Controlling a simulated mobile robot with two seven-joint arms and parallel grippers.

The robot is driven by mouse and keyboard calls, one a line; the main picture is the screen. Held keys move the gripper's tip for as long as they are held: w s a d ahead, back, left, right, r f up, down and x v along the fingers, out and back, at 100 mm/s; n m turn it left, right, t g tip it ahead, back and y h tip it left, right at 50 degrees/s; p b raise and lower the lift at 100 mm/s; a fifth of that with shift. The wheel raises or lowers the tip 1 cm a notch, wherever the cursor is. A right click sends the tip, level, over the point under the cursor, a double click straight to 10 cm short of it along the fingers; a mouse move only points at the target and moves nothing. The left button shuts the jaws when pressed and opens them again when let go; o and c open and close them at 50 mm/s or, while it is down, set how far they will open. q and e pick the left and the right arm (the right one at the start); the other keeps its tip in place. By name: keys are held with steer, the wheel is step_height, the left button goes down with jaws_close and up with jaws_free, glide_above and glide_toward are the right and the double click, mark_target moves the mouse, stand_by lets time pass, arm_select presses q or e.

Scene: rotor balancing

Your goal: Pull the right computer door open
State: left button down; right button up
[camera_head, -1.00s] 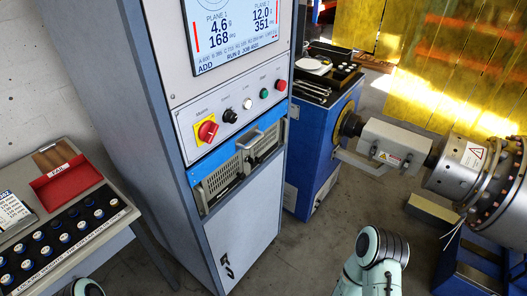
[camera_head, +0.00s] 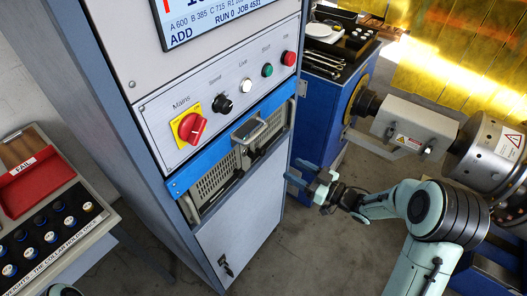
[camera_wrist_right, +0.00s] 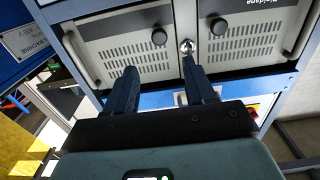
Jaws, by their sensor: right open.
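The computer's two vented doors sit side by side below the blue strip of the grey cabinet. The right computer door (camera_head: 270,133) shows in the head view; the wrist view looks upside down, so it is the left panel (camera_wrist_right: 122,48) there, with a black knob (camera_wrist_right: 159,37) and a bar handle (camera_wrist_right: 82,62) at its outer edge. A silver lock (camera_wrist_right: 187,46) lies between the doors. My right gripper (camera_head: 294,171) is open and empty, right of the cabinet and apart from the door; its fingers also show in the wrist view (camera_wrist_right: 162,78). My left gripper is out of view.
The grey cabinet (camera_head: 110,130) has a red mains switch (camera_head: 192,127) above the doors and a lower panel with a key (camera_head: 225,265). The rotor machine (camera_head: 420,125) is at right, a weights table (camera_head: 60,240) at left.

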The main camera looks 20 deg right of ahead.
mark_target(264, 153)
steer(key=x, duration=1.1)
steer(key=shift+w+a+p, duration=0.15)
steer(key=shift+w+p, duration=0.05)
steer(key=shift+p, duration=0.2)
jaws_close()
